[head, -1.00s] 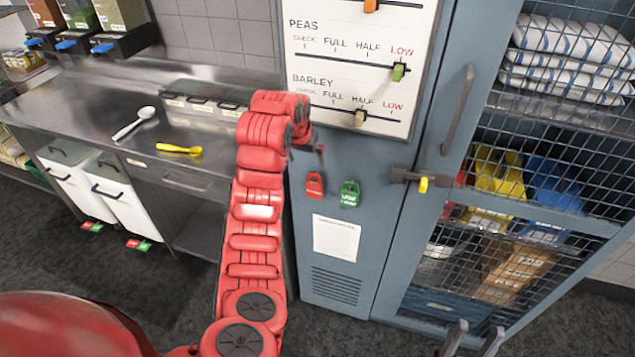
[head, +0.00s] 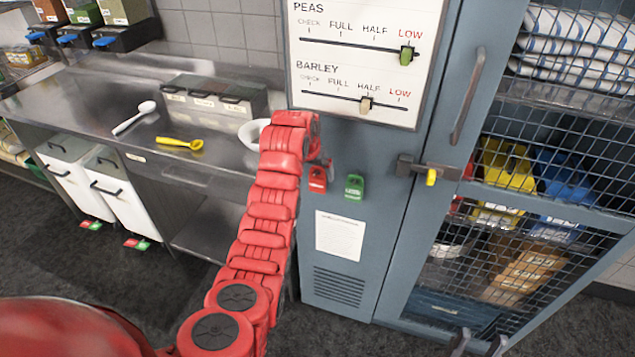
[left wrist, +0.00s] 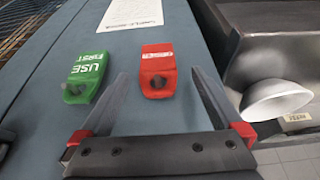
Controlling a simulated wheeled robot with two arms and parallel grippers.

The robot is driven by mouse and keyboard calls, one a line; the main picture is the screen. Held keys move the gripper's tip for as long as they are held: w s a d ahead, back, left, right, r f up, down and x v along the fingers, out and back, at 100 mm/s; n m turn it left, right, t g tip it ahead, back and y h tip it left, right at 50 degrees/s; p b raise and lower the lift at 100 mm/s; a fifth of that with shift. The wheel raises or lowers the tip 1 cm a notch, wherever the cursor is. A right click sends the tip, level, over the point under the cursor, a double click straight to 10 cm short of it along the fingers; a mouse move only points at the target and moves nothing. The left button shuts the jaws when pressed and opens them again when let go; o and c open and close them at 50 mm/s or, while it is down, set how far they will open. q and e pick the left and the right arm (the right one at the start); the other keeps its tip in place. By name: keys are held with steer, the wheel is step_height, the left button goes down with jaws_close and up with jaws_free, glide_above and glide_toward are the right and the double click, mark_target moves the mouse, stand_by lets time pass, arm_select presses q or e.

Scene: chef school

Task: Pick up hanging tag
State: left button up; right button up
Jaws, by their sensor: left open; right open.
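A red tag (head: 318,180) and a green tag (head: 354,188) hang side by side on the blue-grey cabinet side. In the left wrist view the red tag (left wrist: 158,70) lies between the lines of my two open fingers, and the green tag (left wrist: 86,76), lettered "USE FIRST", is left of them. My left gripper (left wrist: 159,74) is open and empty; in the head view it is mostly hidden behind its red arm, close to the red tag. Whether the fingers reach around the tag I cannot tell. My right gripper (head: 476,345) is at the bottom edge, open, away from the tags.
A white paper (head: 340,236) and a vent are below the tags, a slider board (head: 360,60) above. A latch (head: 430,172) and mesh door (head: 540,180) stand to the right. A steel counter (head: 90,100) at left holds a white bowl (head: 252,132), spoons and containers.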

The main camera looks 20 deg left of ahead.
mark_target(317, 178)
arm_select(q)
steer(key=shift+w+f+p, duration=0.25)
steer(key=shift+f+p, duration=0.2)
steer(key=shift+p, duration=0.05)
steer(key=shift+p+x, duration=0.65)
steer(key=shift+x, duration=1.6)
steer(key=shift+s+d, duration=0.1)
steer(key=shift+s, duration=0.05)
steer(key=c, duration=1.4)
